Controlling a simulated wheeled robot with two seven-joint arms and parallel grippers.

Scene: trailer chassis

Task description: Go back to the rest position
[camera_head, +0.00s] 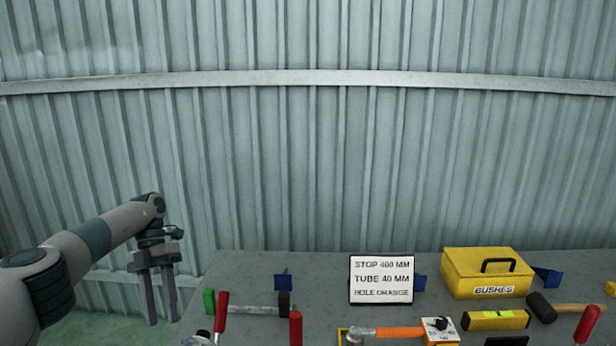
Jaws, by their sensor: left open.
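My left gripper (160,318) hangs at the left, beyond the left edge of the workbench. Its two fingers point down and stand apart, with nothing seen between them. My left arm comes in from the lower left corner. My right gripper and right arm are not in the picture.
The grey workbench (328,264) fills the lower right. On it are a sign (381,279), a yellow bushes box (488,273), a clamp (250,309), an orange-handled hammer (398,332), a yellow level (495,320) and a mallet (541,307). A corrugated wall (330,170) stands behind.

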